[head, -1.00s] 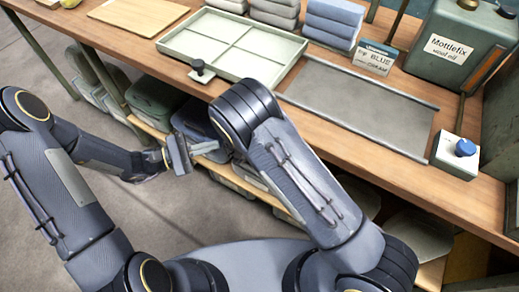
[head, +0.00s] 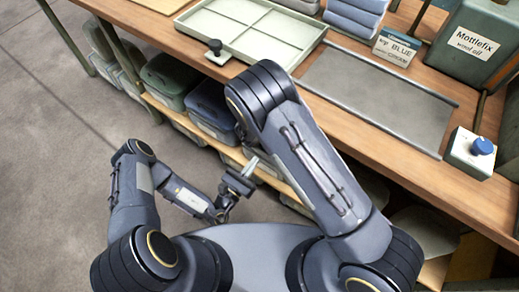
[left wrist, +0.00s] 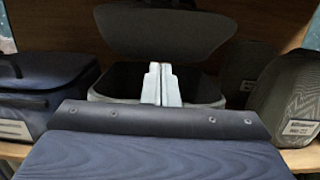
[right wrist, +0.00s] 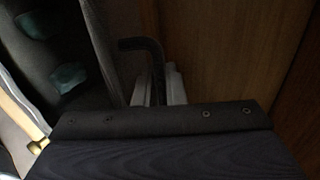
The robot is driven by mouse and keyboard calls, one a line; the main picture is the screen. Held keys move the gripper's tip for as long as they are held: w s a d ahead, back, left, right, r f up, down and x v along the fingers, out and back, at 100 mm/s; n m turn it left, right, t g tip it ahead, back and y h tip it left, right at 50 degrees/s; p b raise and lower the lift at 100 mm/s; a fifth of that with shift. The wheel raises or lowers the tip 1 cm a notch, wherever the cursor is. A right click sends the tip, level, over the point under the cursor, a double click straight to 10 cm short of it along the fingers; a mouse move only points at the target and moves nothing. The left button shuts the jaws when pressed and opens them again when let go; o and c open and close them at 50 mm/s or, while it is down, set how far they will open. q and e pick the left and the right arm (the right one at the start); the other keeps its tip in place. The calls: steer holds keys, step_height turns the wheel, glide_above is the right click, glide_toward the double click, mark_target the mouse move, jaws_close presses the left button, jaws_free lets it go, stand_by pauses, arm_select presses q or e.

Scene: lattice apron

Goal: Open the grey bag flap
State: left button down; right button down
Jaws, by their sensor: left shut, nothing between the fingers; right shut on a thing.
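The grey bag (left wrist: 105,90) stands on the shelf in the middle of the left wrist view. Its dark flap (left wrist: 165,35) is raised behind the opening, and the dark inside shows. My left gripper (left wrist: 161,84) is shut and empty in front of the opening; whether it touches the bag is unclear. In the head view the left gripper (head: 240,181) is just off the shelf edge. My right gripper (right wrist: 158,88) is shut on a dark curved bar (right wrist: 140,44); what the bar belongs to is unclear. In the head view it is hidden behind my right arm.
A navy bag (left wrist: 45,85) and a green-grey bag (left wrist: 288,100) flank the grey bag. A green bin (head: 165,82) is further left on the low shelf. The wooden worktop (head: 225,72) with a divided tray (head: 262,62) overhangs the shelf. Open floor lies at left.

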arm_select(q)
steer(key=x, duration=0.8)
steer(key=shift+w+d+r, duration=0.15)
steer(key=shift+w+d, duration=0.1)
steer(key=shift+d, duration=0.05)
steer(key=shift+w+d+r, duration=0.35)
steer(key=shift+w+r, duration=0.15)
steer(key=shift+r, duration=0.3)
steer(key=shift+w+d+r, duration=0.35)
steer(key=shift+w+r, duration=0.2)
steer(key=shift+r, duration=0.25)
